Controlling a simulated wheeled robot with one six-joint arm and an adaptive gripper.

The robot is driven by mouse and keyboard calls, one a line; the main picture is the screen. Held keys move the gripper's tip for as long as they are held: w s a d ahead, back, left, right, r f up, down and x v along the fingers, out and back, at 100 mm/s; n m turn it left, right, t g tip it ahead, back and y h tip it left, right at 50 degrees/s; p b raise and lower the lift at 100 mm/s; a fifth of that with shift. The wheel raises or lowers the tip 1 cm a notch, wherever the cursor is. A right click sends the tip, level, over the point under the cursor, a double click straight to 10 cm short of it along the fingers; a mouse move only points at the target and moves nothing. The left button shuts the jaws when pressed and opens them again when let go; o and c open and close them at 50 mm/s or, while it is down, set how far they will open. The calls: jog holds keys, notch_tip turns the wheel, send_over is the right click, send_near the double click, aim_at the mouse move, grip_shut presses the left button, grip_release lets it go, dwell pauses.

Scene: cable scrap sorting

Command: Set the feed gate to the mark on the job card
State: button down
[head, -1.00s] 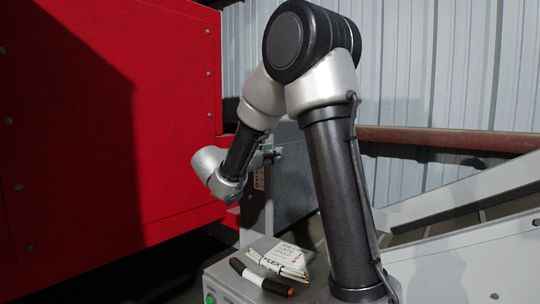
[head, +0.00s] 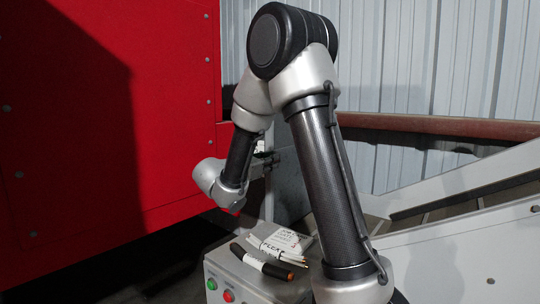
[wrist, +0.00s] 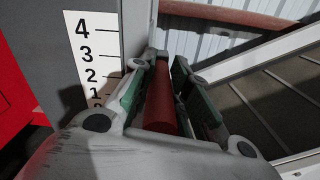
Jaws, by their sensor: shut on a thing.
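My gripper (wrist: 160,85) is shut on a red bar-shaped handle (wrist: 160,100), its green-padded fingers on either side of it. In the head view my gripper (head: 266,162) is small, beside the grey upright, and the handle is hidden. A white scale (wrist: 92,55) with black numbers, 4 at the top down to 1 and a partly covered 0, stands just left of the fingers. I cannot tell which number the gate stands at. A white card (head: 287,241) with handwriting lies on the grey control box; its lines are too small to read surely.
A red machine housing (head: 90,120) fills the left. A sloping grey chute (head: 470,240) and a reddish rail (head: 440,126) are at the right.

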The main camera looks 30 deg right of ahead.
jog(key=c, duration=1.6)
grip_release()
jog(key=shift+r, duration=0.1)
jog(key=v, duration=1.2)
